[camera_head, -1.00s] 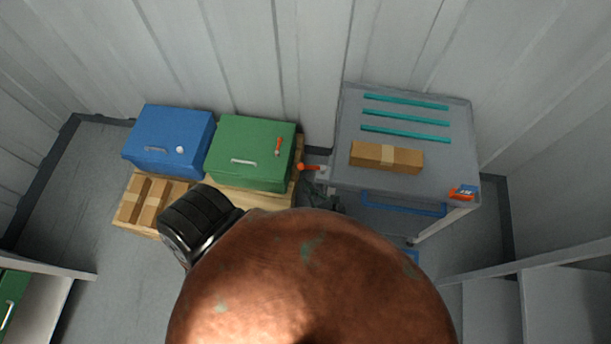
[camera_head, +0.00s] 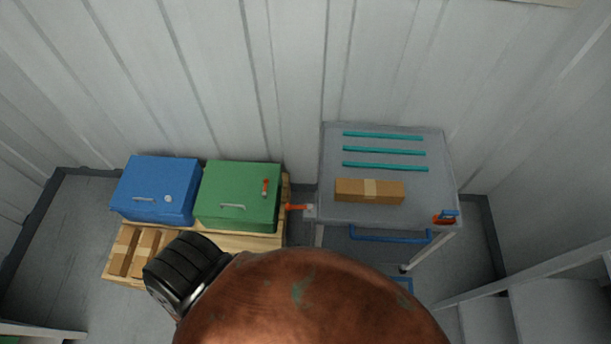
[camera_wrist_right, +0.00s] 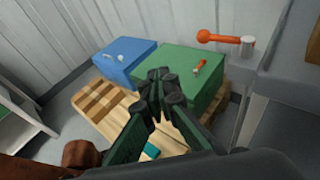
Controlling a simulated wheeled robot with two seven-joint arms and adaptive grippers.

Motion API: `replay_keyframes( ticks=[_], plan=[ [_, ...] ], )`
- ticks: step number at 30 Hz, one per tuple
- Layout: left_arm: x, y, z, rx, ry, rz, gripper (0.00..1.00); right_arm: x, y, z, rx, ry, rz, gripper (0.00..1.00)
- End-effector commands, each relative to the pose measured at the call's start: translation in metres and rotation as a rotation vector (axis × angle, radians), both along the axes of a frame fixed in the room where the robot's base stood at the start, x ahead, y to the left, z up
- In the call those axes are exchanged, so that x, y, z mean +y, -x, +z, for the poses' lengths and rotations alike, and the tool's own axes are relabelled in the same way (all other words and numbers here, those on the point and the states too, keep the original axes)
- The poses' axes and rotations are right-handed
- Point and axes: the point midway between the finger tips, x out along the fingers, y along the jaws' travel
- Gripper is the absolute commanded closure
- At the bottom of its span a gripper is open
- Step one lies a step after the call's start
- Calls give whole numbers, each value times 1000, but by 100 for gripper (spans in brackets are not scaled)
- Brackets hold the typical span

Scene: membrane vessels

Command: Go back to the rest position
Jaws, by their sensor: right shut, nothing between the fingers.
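My right gripper (camera_wrist_right: 165,88) shows in the wrist view, its dark green fingers brought together at the tips with nothing between them. Behind the fingertips are the green box (camera_wrist_right: 190,70) and the blue box (camera_wrist_right: 123,60), with a gap in depth that I cannot judge. In the head view the right gripper is hidden behind a large copper-coloured rounded surface in the lower middle. My left gripper is in neither view.
The blue box (camera_head: 157,188) and green box (camera_head: 238,196) stand on a wooden pallet (camera_head: 250,242) by the wall. A grey cart (camera_head: 335,215) carries teal strips (camera_head: 383,151) and a taped carton (camera_head: 369,191). An orange-handled lever (camera_wrist_right: 225,38) projects beside the cart. Grey floor shows at left.

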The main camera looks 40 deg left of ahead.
Motion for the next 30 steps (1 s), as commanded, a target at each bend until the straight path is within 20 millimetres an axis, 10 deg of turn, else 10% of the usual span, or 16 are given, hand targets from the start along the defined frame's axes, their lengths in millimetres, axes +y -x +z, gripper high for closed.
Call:
replay_keyframes(
  ticks=[8,14,21,30],
  plan=[
    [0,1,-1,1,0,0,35,-2,-5,-3,20,-3,-17,100],
    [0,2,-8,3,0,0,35,-37,-69,-45,312,-63,-267,100],
    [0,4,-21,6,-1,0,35,-147,-157,-147,864,-261,-788,100],
    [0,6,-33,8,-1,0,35,-314,-161,-287,1406,-607,-1422,100]
  ],
)
